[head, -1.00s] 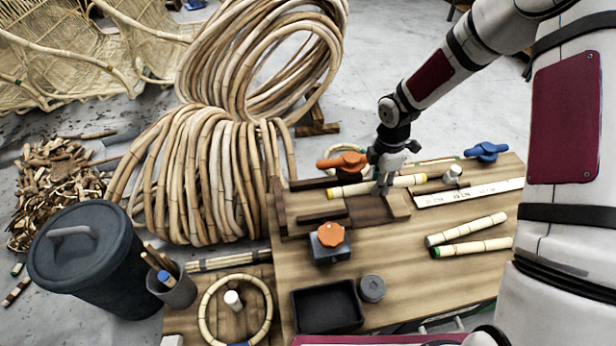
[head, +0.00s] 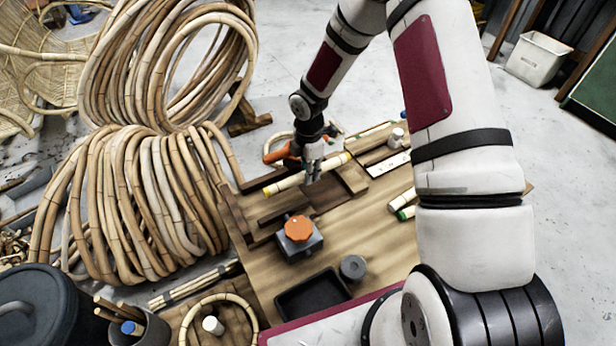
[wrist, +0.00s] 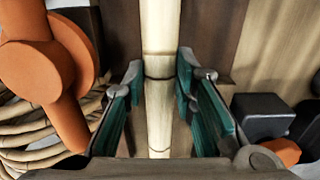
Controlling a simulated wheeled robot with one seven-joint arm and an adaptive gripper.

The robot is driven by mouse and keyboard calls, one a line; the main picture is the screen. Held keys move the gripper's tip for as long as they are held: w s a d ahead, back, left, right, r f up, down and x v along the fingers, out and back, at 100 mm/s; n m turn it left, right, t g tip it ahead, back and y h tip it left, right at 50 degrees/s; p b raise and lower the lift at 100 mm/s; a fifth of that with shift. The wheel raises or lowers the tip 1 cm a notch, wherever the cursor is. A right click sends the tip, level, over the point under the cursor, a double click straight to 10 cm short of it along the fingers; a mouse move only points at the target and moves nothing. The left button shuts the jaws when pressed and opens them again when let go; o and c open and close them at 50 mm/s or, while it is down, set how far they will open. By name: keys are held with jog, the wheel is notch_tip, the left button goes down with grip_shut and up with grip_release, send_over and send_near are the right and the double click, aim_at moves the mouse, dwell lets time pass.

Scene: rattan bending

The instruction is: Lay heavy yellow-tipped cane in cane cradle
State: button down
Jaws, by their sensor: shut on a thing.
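The yellow-tipped cane (head: 285,183) lies across the back of the dark brown wooden cradle (head: 355,179) on the bench. Its yellow ends show on both sides of my gripper (head: 313,172). In the wrist view the cane (wrist: 160,35) runs lengthwise between the two green-padded fingers of my gripper (wrist: 160,95), which are shut on it. My gripper points down and hides the middle of the cane in the head view. I cannot tell whether the cane touches the cradle or is slightly above it.
An orange clamp handle (head: 280,153) is close behind the cane; an orange-knobbed block (head: 299,232) stands in front. A black tray (head: 312,296) and grey round piece (head: 353,267) sit nearer. Other canes (head: 402,203) lie right, partly behind my arm. Large cane coils (head: 135,200) stand left.

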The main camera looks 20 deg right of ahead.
jog(key=shift+f, duration=0.95)
jog(key=shift+f, duration=0.2)
jog(key=c, duration=1.3)
grip_release()
